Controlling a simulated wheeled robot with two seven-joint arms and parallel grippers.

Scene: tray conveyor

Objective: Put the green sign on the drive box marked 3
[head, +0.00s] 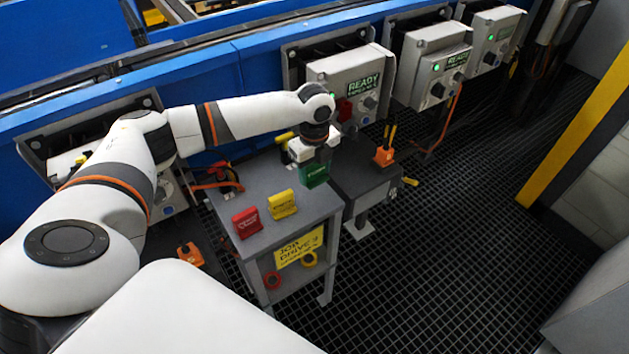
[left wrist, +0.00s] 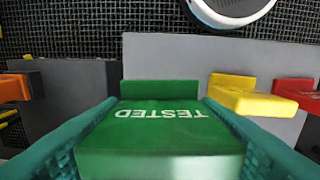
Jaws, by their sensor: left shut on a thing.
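The green sign (head: 313,174), lettered TESTED in the left wrist view (left wrist: 160,135), is between the fingers of my left gripper (head: 313,154). The gripper is shut on it at the back right corner of the grey cart top (head: 262,190); I cannot tell whether the sign touches the cart. Several grey drive boxes are fixed along the blue conveyor. The nearest clear one (head: 335,68) has a READY label and stands behind my gripper. Their numbers are too small to read. A card (head: 299,247) on the cart front reads JOB DRIVE 3. My right gripper is out of view.
A yellow sign (head: 282,204) and a red sign (head: 247,222) stand on the cart, left of the green one. The grated floor (head: 460,230) further right is clear.

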